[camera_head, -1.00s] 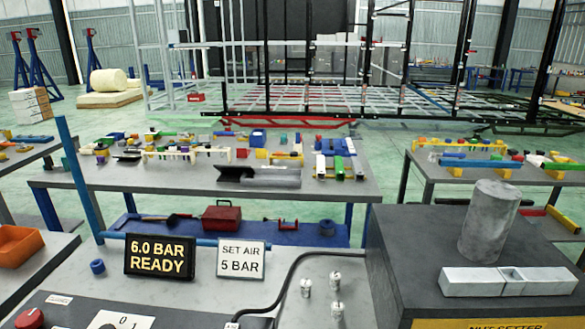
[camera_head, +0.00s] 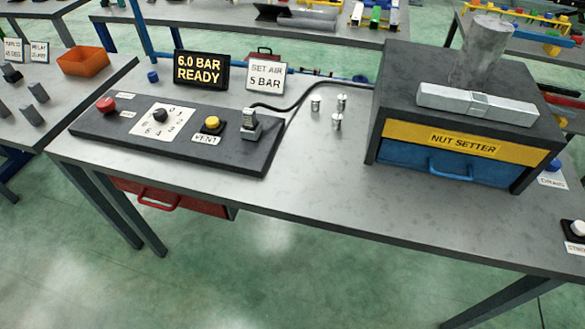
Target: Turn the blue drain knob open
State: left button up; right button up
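The blue drain knob (camera_head: 553,166) is at the right end of the bench in the head view, beside the nut setter box and just above a white label reading DRAIN (camera_head: 552,181). It is small and partly cut off from clear view, so I cannot tell which way it is turned. Neither of my grippers shows in the head view.
The nut setter (camera_head: 455,137) stands on the grey bench (camera_head: 300,185). A control panel (camera_head: 110,126) with a dial, red and yellow buttons and a switch lies at left. Several metal fittings stand between. A display (camera_head: 201,70) reads 6.0 BAR READY. Green floor lies clear in front.

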aim_at(554, 166)
jog(key=z, duration=1.65)
